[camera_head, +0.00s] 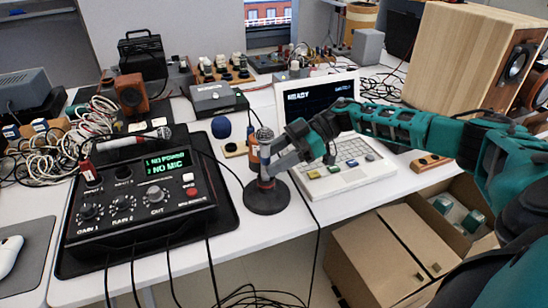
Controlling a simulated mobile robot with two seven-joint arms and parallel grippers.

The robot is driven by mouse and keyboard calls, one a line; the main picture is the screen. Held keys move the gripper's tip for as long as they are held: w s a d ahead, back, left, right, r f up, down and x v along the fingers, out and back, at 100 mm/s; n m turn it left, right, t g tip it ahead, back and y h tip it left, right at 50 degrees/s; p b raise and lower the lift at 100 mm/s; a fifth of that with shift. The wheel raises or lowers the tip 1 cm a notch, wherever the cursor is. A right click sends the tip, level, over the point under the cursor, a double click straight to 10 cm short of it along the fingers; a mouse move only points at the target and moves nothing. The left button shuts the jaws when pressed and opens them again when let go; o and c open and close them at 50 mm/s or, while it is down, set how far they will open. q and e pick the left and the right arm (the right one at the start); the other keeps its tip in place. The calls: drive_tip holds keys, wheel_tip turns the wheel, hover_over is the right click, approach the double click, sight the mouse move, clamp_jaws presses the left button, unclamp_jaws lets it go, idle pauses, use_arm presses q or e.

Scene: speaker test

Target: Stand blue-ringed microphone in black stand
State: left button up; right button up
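A microphone with a silver mesh head (264,135) is upright near the middle. My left gripper is not in view.
A black mixer (140,205) with a lit display is at the left, with another microphone (133,141) lying at its back edge. A white laptop (350,168) is right of the stand.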

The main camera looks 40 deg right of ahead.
idle(0.3)
drive_tip(key=v, duration=1.3)
drive_tip(key=shift+s, duration=0.1)
